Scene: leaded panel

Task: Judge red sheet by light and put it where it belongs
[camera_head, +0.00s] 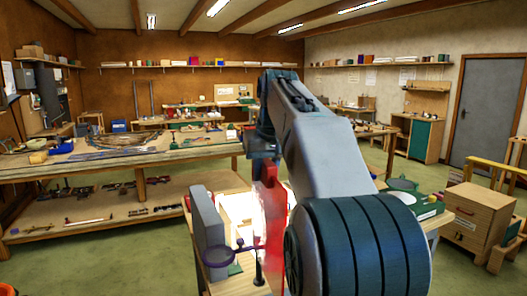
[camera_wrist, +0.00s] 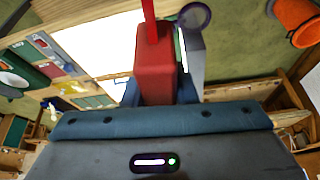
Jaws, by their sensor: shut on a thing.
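My gripper (camera_head: 264,150) is shut on the red sheet (camera_head: 274,225). The sheet hangs upright below it, before a glowing white light panel (camera_head: 238,208), and its lower part looks bright and see-through. In the wrist view my gripper (camera_wrist: 157,92) closes on a thick red block at the sheet's near end; the thin red sheet (camera_wrist: 149,14) stretches away from it, edge-on. The light panel (camera_wrist: 98,42) lies beyond and to the left. My arm hides part of the bench right of the sheet.
A grey upright slab (camera_head: 208,222) and a purple-rimmed ring lens (camera_head: 217,257) stand close left of the sheet. Coloured pieces (camera_wrist: 42,68) lie left of the panel in the wrist view. A wooden drawer cabinet (camera_head: 478,222) stands right. Green floor is open behind.

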